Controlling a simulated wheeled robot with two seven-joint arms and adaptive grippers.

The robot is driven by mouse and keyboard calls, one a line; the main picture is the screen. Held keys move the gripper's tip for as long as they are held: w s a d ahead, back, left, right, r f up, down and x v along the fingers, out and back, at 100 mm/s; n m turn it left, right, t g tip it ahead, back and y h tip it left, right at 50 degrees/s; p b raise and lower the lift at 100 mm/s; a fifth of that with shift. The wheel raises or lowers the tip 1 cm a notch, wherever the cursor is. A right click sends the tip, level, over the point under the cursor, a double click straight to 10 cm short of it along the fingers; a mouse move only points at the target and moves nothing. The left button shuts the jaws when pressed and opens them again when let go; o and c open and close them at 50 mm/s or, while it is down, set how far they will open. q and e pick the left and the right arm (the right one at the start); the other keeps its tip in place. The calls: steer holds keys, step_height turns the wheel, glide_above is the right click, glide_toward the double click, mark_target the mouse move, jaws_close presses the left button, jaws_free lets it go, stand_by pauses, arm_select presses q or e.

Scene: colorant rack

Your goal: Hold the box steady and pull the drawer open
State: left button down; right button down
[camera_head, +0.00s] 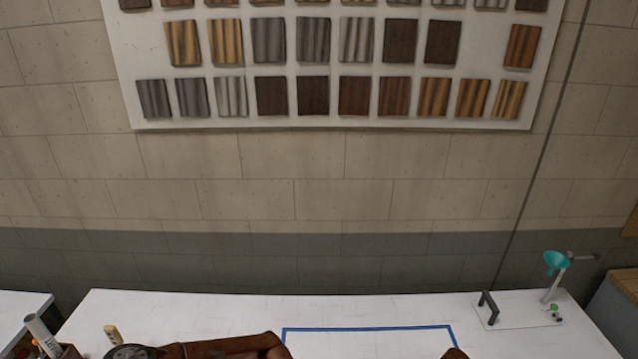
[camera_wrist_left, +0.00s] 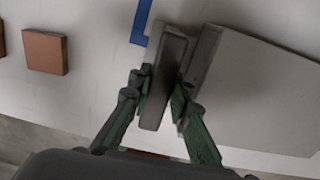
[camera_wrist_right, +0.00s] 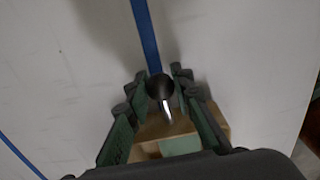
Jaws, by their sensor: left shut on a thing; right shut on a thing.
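The left wrist view shows a large flat grey piece (camera_wrist_left: 258,92), which may be the box, lying on the white surface. My left gripper (camera_wrist_left: 156,98) is shut on a narrow grey block (camera_wrist_left: 166,72) beside it; I cannot tell whether the two are joined. In the right wrist view, my right gripper (camera_wrist_right: 160,84) is shut on a dark round knob (camera_wrist_right: 159,87) with a shiny metal part. Below it is a light wooden piece (camera_wrist_right: 166,127) with a pale green patch, partly hidden by my gripper. I cannot make out the drawer for certain. The head view shows neither gripper's fingers.
Blue tape (camera_head: 366,329) outlines an area on the white table (camera_head: 230,305). A stand with a teal funnel (camera_head: 556,261) is at the right. A container with rolls (camera_head: 42,334) is at the left. A brown square tile (camera_wrist_left: 45,52) lies left of my left gripper.

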arm_select(q)
steer(key=shift+a, duration=0.15)
arm_select(e)
steer(key=shift+d, duration=0.75)
steer(key=shift+d, duration=1.15)
steer(key=c, duration=1.6)
jaws_free()
steer(key=shift+a, duration=0.1)
steer(key=shift+a, duration=0.1)
arm_select(q)
steer(key=shift+d, duration=0.2)
arm_select(e)
step_height(320, 180, up, 12)
